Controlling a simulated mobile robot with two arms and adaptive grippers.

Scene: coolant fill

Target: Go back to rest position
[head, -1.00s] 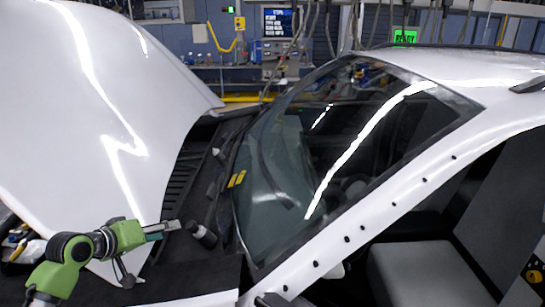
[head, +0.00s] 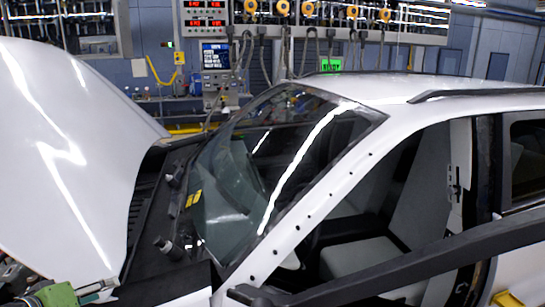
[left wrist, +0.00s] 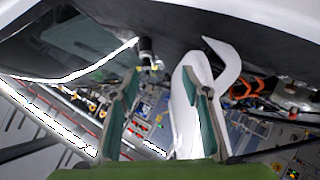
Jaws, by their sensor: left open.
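My left gripper (head: 103,289) is at the bottom left of the head view, partly cut off by the lower edge, beside the car's engine bay. In the left wrist view its two fingers (left wrist: 168,98) stand apart, so it is open. A white curved piece (left wrist: 187,110) shows behind and between the fingers; I cannot tell what it is, and nothing is clearly gripped. A dark cylindrical fitting (head: 168,247) lies on the cowl below the windshield, apart from the gripper. My right gripper is not in view.
The white car's raised hood (head: 70,150) stands on the left, close above my left arm. The windshield (head: 270,160) and the open door gap fill the middle. A dark bar (head: 400,265) crosses the lower right. A wall with control panels (head: 215,57) is behind.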

